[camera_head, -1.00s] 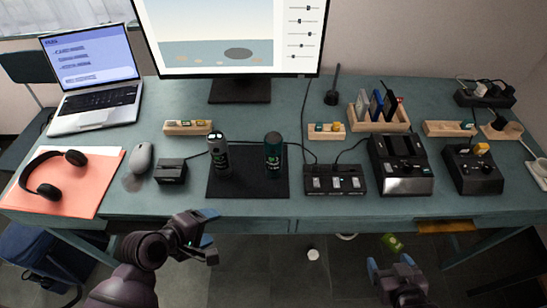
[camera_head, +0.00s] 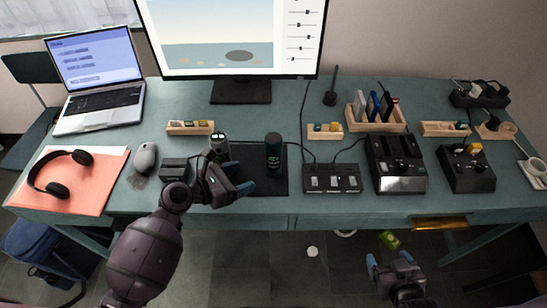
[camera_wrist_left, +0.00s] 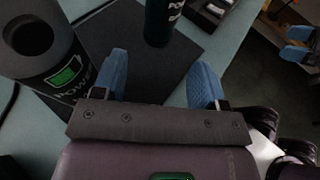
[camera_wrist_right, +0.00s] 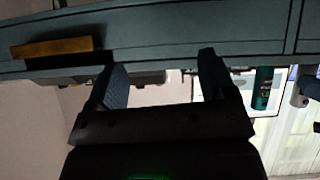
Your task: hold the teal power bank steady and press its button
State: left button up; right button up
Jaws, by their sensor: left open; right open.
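The teal power bank (camera_head: 273,152) is an upright cylinder on the dark mat (camera_head: 266,183), to the right of a grey cylinder of similar shape (camera_head: 220,146). Its lower part shows at the top of the left wrist view (camera_wrist_left: 163,20), and it also shows in the right wrist view (camera_wrist_right: 262,88). My left gripper (camera_head: 246,180) is open and empty, over the mat's front part, in front of the grey cylinder and short of the teal one. My right gripper (camera_head: 388,262) is open and empty, in front of and below the table edge.
A black switch box (camera_head: 331,178) stands right of the mat, with a larger black dock (camera_head: 398,165) beyond it. A small black box (camera_head: 174,169), a mouse (camera_head: 145,157) and headphones (camera_head: 61,172) lie left. The grey cylinder stands close to my left gripper.

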aim_at(267, 168)
pick_arm(q)
jog(key=shift+w+d+f+b, duration=0.3)
jog(key=shift+w+d+f, duration=0.05)
jog(key=shift+d, duration=0.2)
jog(key=b+x, duration=0.1)
jog(key=x, duration=0.5)
jog(key=shift+w+d+b, duration=0.25)
jog(key=shift+d+b, duration=0.05)
jog(key=shift+b, duration=0.1)
jog(key=shift+x, duration=0.85)
pick_arm(e)
jog(key=shift+w+a+f, duration=0.2)
jog(key=shift+w+f, duration=0.35)
jog(key=shift+f, duration=0.1)
pick_arm(q)
jog(key=c, duration=0.6)
pick_arm(e)
grip_shut()
